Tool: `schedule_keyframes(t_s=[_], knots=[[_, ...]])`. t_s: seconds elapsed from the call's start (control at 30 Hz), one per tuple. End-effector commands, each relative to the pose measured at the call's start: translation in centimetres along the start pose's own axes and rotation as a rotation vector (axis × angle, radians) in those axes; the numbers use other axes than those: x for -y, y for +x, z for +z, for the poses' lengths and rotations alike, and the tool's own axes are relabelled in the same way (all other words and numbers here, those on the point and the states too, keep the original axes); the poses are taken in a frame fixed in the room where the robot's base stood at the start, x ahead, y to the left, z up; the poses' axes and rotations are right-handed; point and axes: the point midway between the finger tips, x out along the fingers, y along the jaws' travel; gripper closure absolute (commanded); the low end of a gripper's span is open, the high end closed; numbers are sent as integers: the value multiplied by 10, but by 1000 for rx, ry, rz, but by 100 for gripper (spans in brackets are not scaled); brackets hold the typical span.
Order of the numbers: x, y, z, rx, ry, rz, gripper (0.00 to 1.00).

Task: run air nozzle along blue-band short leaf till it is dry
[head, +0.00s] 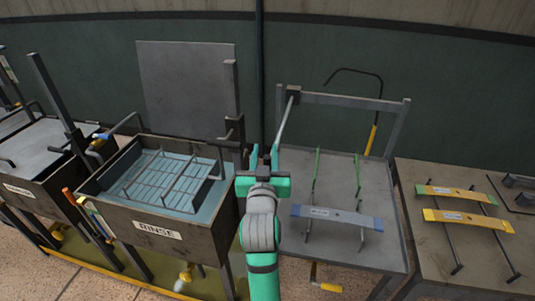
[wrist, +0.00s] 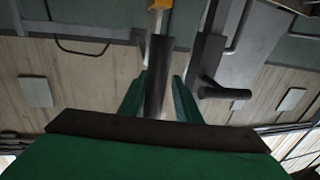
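A short leaf with a blue-grey band (head: 338,217) and a white label lies across two rails on the grey table right of the rinse tank. A tool with a yellow handle (head: 372,140), apparently the air nozzle, hangs at the frame behind that table from a curved black line.
The rinse tank (head: 155,230) with a wire rack stands at left. A metal frame (head: 350,101) rises behind the grey table. Two banded leaves, one green-ended (head: 455,192) and one yellow (head: 468,220), lie on rails on the right table. A dark peg (wrist: 222,91) juts near my fingers' right side.

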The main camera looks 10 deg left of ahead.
Motion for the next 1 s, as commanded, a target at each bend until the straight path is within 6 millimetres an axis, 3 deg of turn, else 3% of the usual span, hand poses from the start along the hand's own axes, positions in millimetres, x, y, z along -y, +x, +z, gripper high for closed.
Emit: schedule_keyframes(t_s=[0.43, 0.8, 1.0], knots=[[-2, -9, 2, 3, 1, 4, 64], [0, -74, 2, 2, 1, 2, 64], [-2, -100, 1, 2, 1, 5, 64]])
